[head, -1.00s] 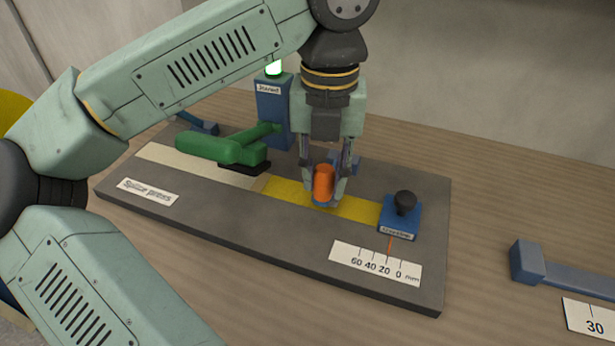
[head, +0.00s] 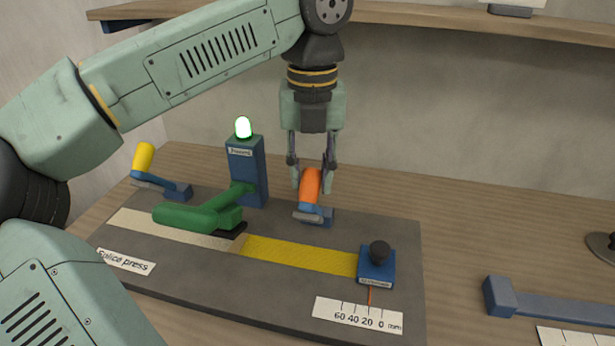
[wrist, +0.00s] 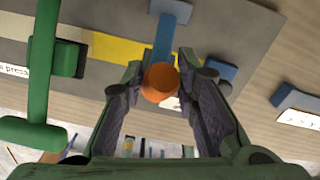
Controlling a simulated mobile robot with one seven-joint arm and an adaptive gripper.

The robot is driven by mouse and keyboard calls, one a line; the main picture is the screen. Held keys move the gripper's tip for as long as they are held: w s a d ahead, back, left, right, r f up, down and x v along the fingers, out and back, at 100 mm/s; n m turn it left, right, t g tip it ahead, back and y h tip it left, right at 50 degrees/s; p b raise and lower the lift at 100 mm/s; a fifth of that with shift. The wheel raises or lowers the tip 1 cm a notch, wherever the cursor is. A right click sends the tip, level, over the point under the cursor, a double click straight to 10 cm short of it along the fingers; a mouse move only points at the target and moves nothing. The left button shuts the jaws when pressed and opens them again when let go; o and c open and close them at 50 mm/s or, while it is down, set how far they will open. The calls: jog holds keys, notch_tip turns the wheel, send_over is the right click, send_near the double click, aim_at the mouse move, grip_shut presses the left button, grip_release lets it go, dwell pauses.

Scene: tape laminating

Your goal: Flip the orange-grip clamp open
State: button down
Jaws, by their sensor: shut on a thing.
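The orange-grip clamp shows its orange grip (head: 310,187) in the head view, tilted upward from its blue base at the back of the dark press board (head: 290,290). My gripper (head: 310,184) is shut on the orange grip, with a finger on either side. In the wrist view the orange grip (wrist: 160,82) sits between the fingertips, and the blue clamp arm (wrist: 165,38) runs beyond it toward the tape. The yellow strip (head: 300,256) lies uncovered in front of the clamp.
A green press lever (head: 200,214) lies left of the clamp beside a blue post (head: 246,170) with a lit green lamp. A yellow-grip clamp (head: 144,158) stands open at the back left. A blue block with a black knob (head: 377,264) sits on the right. A shelf (head: 420,22) runs above.

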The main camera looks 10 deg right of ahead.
jog(key=shift+w+d, duration=0.25)
jog(key=shift+d, duration=0.05)
jog(key=c, duration=1.3)
grip_release()
jog(key=shift+d, duration=0.1)
jog(key=shift+r, duration=0.15)
notch_tip(320, 180, up, 7)
jog(key=shift+r, duration=0.1)
